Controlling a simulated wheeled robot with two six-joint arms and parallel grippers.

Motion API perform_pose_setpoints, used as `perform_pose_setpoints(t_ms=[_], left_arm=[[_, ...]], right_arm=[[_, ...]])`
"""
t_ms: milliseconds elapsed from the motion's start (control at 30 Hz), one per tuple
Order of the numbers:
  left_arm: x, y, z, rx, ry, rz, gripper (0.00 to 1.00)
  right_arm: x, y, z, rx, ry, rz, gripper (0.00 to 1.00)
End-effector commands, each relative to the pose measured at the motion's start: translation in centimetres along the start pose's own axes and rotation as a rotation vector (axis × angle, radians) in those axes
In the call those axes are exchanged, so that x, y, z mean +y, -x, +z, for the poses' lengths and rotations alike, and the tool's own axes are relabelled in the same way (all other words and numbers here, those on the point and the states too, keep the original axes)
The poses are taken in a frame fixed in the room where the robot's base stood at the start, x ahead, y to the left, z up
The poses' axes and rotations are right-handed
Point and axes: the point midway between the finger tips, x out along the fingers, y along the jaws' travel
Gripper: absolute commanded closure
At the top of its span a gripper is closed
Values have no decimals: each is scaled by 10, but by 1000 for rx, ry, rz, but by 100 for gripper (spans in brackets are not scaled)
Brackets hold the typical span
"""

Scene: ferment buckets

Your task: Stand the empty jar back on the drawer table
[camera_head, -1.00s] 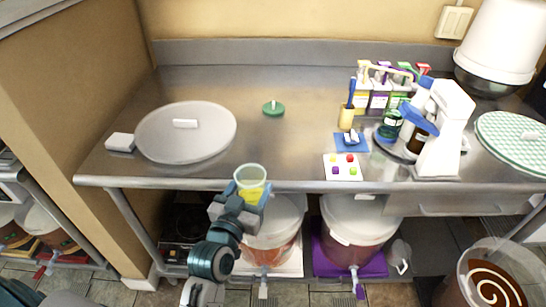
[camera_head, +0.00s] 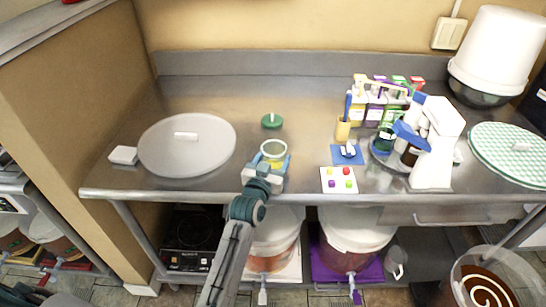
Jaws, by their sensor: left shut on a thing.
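A clear jar with a yellowish band (camera_head: 273,149) is held upright in my left gripper (camera_head: 266,172), whose fingers are shut on it. Jar and gripper are over the front part of the steel drawer table (camera_head: 225,95). I cannot tell whether the jar's base touches the tabletop. The jar looks empty from above. My right gripper is not in view.
A green lid (camera_head: 272,121) lies just behind the jar. A large round lid (camera_head: 187,150) lies to the left. A blue mat (camera_head: 347,160) and a card with coloured dots (camera_head: 339,186) lie to the right, near bottles and a white dispenser (camera_head: 436,150). Buckets (camera_head: 350,245) stand below.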

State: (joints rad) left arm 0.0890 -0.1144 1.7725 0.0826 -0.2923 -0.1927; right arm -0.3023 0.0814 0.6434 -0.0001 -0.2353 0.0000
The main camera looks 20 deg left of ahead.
Motion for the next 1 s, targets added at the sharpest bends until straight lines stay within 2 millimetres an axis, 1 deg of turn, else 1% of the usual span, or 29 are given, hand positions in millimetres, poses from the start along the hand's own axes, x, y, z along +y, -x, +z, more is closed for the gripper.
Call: perform_pose_setpoints(t_ms=[33, 200, 367, 400, 500, 733, 833, 933, 1000], left_arm=[[0, 1, 0, -1, 0, 0, 73], [0, 1, 1, 1, 0, 0, 73], [0, 1, 5, 0, 0, 0, 73], [0, 1, 5, 0, 0, 0, 34], [0, 1, 4, 0, 0, 0, 16], [0, 1, 4, 0, 0, 0, 16], [0, 1, 0, 0, 0, 0, 16], [0, 12, 3, 0, 0, -1, 16], [0, 24, 4, 0, 1, -1, 16]], right_arm=[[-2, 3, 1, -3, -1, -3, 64], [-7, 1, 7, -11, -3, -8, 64], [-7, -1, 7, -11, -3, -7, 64], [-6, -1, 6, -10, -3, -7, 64], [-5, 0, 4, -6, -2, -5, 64], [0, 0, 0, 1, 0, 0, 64], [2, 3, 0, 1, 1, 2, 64], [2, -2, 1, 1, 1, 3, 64], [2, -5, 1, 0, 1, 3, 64]])
